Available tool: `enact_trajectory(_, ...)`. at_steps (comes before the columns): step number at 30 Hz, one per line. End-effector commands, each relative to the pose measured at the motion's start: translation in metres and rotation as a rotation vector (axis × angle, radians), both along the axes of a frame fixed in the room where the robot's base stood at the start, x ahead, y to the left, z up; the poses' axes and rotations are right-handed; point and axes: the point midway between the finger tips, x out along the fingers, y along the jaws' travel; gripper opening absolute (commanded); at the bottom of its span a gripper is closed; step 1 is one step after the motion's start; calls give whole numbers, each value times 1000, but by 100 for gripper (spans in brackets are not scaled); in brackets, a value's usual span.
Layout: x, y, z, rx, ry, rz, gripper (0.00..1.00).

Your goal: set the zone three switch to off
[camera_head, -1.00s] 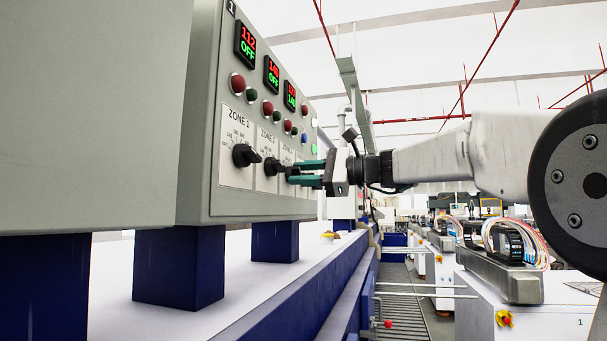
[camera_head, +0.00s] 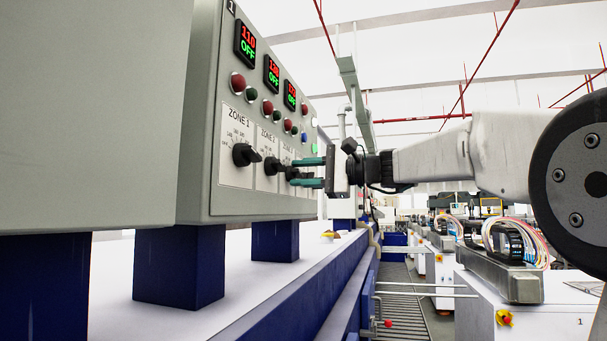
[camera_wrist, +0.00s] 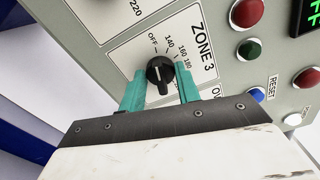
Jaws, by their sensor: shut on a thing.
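The zone three switch is a black rotary knob (camera_wrist: 160,70) on a white plate marked ZONE 3. OFF, 140, 160 and 180 are printed around its upper side. Its white mark appears to point up toward OFF. My gripper (camera_wrist: 159,78) has its two teal fingers on either side of the knob and is shut on it. In the head view my gripper (camera_head: 296,172) reaches the panel from the right, and the fingers partly hide the switch. The zone three display (camera_head: 290,96) shows green OFF under a red number.
The zone one knob (camera_head: 246,155) and zone two knob (camera_head: 274,168) sit to the left on the grey control panel (camera_head: 230,205). Red and green buttons stand above them. A blue button (camera_wrist: 257,95) marked RESET is near my right finger. The aisle (camera_head: 400,300) is clear.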

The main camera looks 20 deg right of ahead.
Motion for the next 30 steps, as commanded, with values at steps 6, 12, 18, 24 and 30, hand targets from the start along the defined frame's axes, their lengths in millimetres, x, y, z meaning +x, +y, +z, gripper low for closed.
enact_trajectory(6,0,0,-1,-1,1,0,10)
enact_trajectory(12,0,0,-1,0,1,0,54)
enact_trajectory(18,0,0,0,0,1,0,54)
enact_trajectory(24,-11,-17,0,0,0,-3,54)
enact_trajectory(30,-32,-45,0,1,1,-4,54)
